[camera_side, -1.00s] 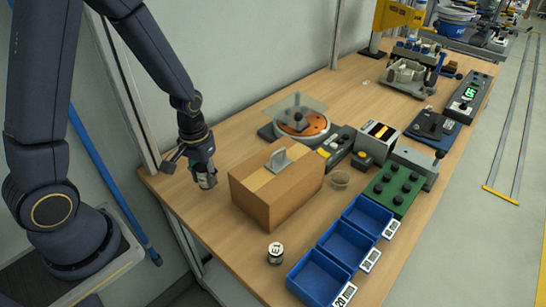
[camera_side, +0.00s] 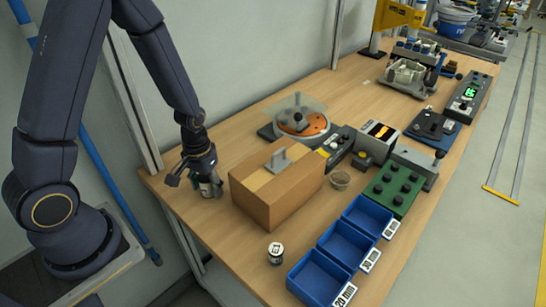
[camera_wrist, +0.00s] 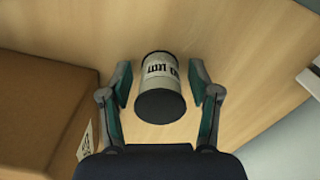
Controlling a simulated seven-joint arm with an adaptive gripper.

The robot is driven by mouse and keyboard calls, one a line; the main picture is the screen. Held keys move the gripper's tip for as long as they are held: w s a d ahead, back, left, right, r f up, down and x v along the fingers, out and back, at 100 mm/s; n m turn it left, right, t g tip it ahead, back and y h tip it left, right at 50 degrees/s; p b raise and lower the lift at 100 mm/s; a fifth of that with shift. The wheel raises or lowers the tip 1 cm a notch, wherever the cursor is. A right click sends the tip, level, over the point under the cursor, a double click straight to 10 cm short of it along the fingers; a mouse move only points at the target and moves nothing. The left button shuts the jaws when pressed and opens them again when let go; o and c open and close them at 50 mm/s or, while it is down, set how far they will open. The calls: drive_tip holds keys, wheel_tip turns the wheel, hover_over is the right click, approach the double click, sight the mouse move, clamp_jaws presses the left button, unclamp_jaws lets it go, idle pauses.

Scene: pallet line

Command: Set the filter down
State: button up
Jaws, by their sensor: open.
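The filter, a small silver canister with dark ends and a printed label (camera_wrist: 160,75), is between my gripper's fingers in the wrist view, one dark end towards the camera. My gripper (camera_wrist: 160,92) is open, with a gap on each side of the filter. In the side view my gripper (camera_side: 207,188) is low at the table's near left edge, left of the cardboard box, and the filter (camera_side: 213,190) shows partly behind the fingers. It looks to be at the table surface; its contact with the wood is hidden.
A cardboard box (camera_side: 285,191) with a grey handle stands close right of my gripper. Another small labelled canister (camera_side: 275,254) stands in front of it, beside blue bins (camera_side: 318,281). An orange round fixture (camera_side: 301,127) is behind. Bare wood (camera_side: 215,225) lies in front of my gripper.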

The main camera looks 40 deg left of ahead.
sight(205, 178)
wheel_tip(205, 178, up, 12)
drive_tip(key=s+d+r+m+t, duration=0.1)
drive_tip(key=s+r, duration=0.3)
drive_tip(key=r, duration=0.4)
drive_tip(key=s+d+r+m+t, duration=0.2)
drive_tip(key=s+d+r+t, duration=0.1)
drive_tip(key=r, duration=0.4)
drive_tip(key=shift+s+r+m+t, duration=0.3)
drive_tip(key=shift+s+r+t, duration=0.05)
drive_tip(key=shift+s+t, duration=0.5)
